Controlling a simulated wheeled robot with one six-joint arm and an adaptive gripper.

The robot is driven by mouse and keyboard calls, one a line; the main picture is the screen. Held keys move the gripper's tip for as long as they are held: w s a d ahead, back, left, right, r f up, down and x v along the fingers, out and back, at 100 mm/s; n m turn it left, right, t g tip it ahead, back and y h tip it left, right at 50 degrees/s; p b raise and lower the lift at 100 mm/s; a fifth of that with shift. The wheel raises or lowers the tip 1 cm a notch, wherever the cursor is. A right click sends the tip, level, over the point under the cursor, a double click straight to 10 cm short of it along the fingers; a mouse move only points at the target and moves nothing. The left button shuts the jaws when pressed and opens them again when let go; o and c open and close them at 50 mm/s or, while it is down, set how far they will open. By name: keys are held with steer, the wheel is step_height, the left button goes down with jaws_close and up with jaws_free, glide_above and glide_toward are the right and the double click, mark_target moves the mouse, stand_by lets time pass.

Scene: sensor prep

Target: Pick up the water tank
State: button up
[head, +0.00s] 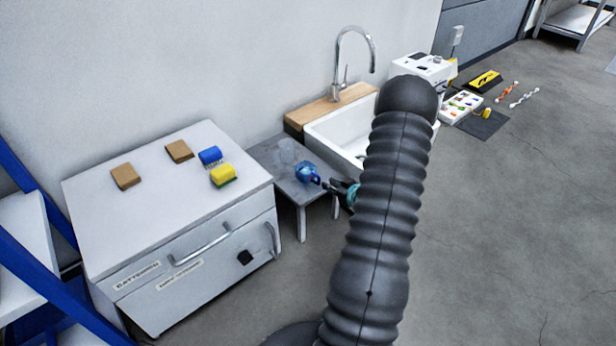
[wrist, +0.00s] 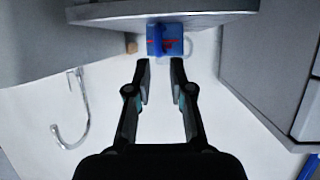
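The water tank (head: 307,173) is a small blue, see-through container on the small grey side table (head: 321,189) between the cabinet and the sink. In the wrist view the tank (wrist: 157,47) shows as blue with red marks, just beyond my fingertips and roughly between their lines. My gripper (wrist: 160,68) is open, with nothing between its fingers. In the head view my gripper (head: 335,186) is just right of the tank, partly hidden behind my arm. I see a gap between fingers and tank in the wrist view.
Floor in front is clear.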

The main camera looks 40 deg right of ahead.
mark_target(319, 177)
steer(key=shift+x, duration=3.75)
steer(key=shift+d+r, duration=0.1)
jaws_close()
